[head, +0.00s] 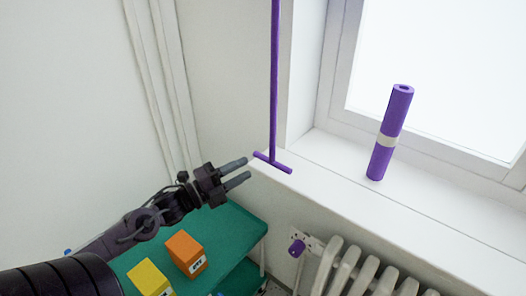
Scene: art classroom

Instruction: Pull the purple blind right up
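A thin purple rod or cord (274,80) hangs from above the top of the picture, in front of the window corner. It ends in a short purple crossbar handle (272,162). The blind itself is not in view. My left gripper (247,169) is open and empty, with its two fingers apart and pointing right at the handle. The fingertips are close to the bar's left end; I cannot tell whether they touch it. My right gripper is not in view.
A purple roll (389,140) with a pale band stands on the white windowsill (350,195). A radiator (365,275) is below the sill, with a purple knob (297,248) beside it. A green shelf (228,232) under my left arm carries orange (186,252) and yellow (148,280) boxes.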

